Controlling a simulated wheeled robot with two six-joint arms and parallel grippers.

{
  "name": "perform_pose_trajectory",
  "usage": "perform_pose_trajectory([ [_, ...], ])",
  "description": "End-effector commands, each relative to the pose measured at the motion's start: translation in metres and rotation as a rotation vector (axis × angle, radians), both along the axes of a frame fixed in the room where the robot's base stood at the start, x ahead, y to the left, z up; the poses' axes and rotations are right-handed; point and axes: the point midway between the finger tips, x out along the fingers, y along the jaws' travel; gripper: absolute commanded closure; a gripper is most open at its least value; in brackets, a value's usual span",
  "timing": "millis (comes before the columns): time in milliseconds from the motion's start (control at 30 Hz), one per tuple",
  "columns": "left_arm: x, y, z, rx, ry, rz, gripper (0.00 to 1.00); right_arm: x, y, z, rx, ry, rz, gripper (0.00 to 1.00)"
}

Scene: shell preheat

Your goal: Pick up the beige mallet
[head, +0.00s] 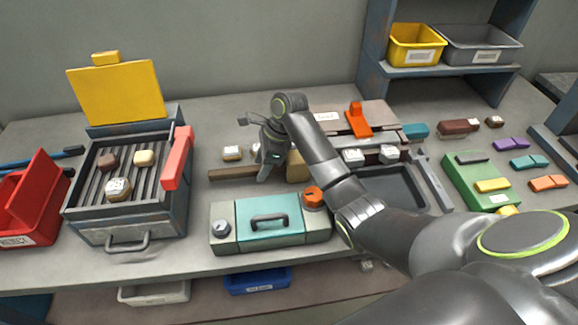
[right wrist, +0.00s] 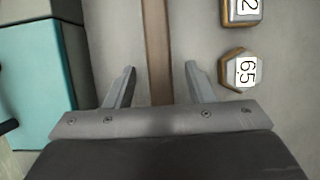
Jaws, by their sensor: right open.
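The beige mallet lies on the bench in the head view, with its brown handle (head: 232,173) pointing left and its beige head (head: 297,167) at the right, partly hidden by my right arm. My right gripper (head: 266,176) points down over the handle, near the head end. In the right wrist view, the brown handle (right wrist: 154,45) runs between the two open fingers (right wrist: 160,70), with a gap on both sides. The mallet head is out of that view. My left gripper is not in view.
A teal-and-grey box (head: 270,220) with an orange knob stands just in front of the handle. Small numbered hex blocks (right wrist: 240,70) lie beside the handle. A grill (head: 125,190) with a raised yellow lid stands left. A dark tray (head: 392,187) lies right.

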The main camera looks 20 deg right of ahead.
Motion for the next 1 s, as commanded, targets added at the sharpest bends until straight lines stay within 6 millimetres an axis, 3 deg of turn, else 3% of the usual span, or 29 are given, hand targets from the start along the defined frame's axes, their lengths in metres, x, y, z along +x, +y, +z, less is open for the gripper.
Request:
perform_pose_trajectory([
  [100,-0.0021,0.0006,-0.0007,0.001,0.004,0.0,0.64,0.0006,0.004,-0.0105,0.0,0.001,-0.001,0.51],
  [367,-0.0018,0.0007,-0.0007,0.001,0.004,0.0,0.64,0.001,0.0042,-0.0117,-0.001,-0.001,0.0,0.52],
  [733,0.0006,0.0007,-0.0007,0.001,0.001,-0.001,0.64,0.0011,0.004,-0.0114,-0.001,-0.001,0.0,1.0],
  [1000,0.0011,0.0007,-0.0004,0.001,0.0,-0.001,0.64,0.0017,0.0041,-0.0101,-0.001,-0.003,0.0,1.0],
])
